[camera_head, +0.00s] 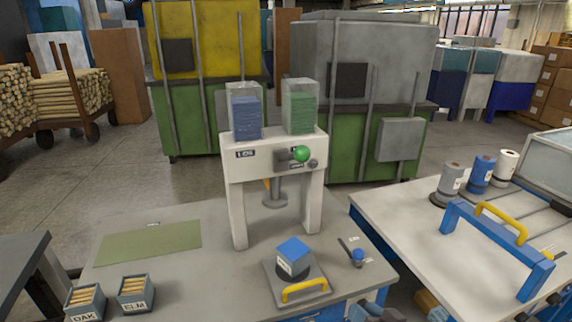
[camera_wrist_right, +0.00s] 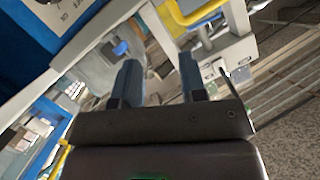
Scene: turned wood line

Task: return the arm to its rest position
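My right gripper (camera_wrist_right: 158,70) shows in the right wrist view. Its two blue-grey fingers stand apart with nothing held between them. Behind the fingers are a pale frame and a yellow handle, tilted in the view; I see no contact with them. My left gripper is in neither view.
A grey workbench (camera_head: 195,275) carries a white press (camera_head: 237,190), a yellow-handled plate with a blue-topped block (camera_head: 293,257), and two labelled boxes (camera_head: 135,292). On the right, a second table (camera_head: 405,215) holds a blue frame (camera_head: 490,245) and three spools (camera_head: 481,172).

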